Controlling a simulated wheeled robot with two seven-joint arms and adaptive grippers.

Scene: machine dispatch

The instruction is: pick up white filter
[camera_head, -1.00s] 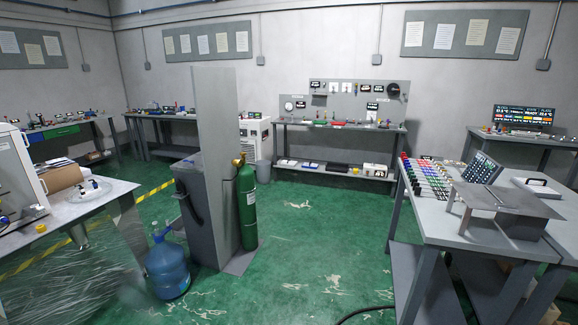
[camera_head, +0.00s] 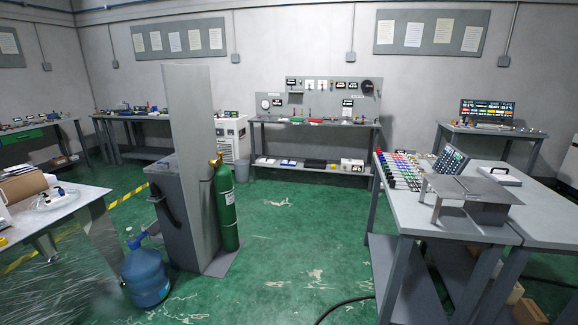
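I cannot make out a white filter for certain in the head view. A small white and dark item (camera_head: 57,193) lies in a clear round dish on the left metal table (camera_head: 84,204); it is too small to identify. A white flat item with a dark handle (camera_head: 500,176) lies on the right workbench (camera_head: 545,213). Neither of my grippers shows in the view.
A grey column on a cabinet (camera_head: 190,215), a green gas cylinder (camera_head: 224,208) and a blue water bottle (camera_head: 146,272) stand left of centre. A dark hose (camera_head: 343,305) lies on the floor. The green floor (camera_head: 300,230) in the middle is mostly clear.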

